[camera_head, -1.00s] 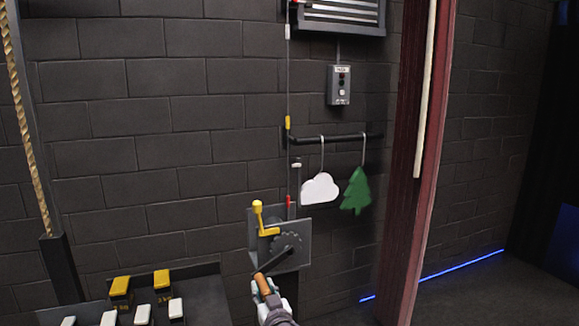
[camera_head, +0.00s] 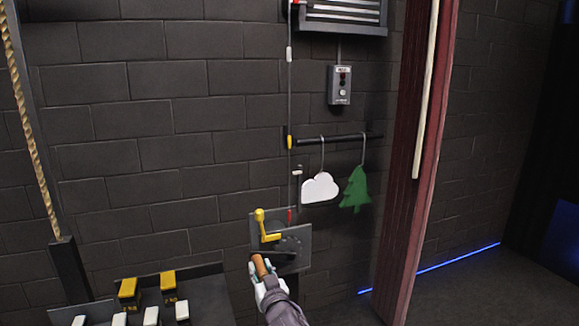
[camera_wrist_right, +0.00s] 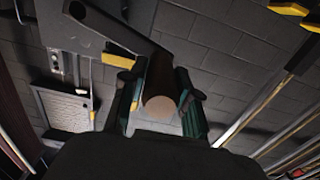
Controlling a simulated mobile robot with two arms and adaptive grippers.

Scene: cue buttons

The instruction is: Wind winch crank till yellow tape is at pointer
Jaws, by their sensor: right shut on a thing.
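The winch (camera_head: 303,262) is a grey plate low on the wall with a dark gear and a crank. My right gripper (camera_head: 263,280) is shut on the crank's wooden handle (camera_head: 259,265), at the lower left of the plate. The handle's round end (camera_wrist_right: 161,106) shows between the fingers in the right wrist view. The yellow tape (camera_head: 290,142) is on the thin vertical cable, at the left end of a black bar. A small pale-tipped piece (camera_head: 297,172), possibly the pointer, stands beside the cable below the tape. My left gripper is out of view.
The cable also carries a white mark (camera_head: 289,53) and a red mark (camera_head: 290,216). A yellow lever (camera_head: 265,228) sticks out above the crank. A white cloud (camera_head: 320,188) and green tree (camera_head: 355,190) hang to the right.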

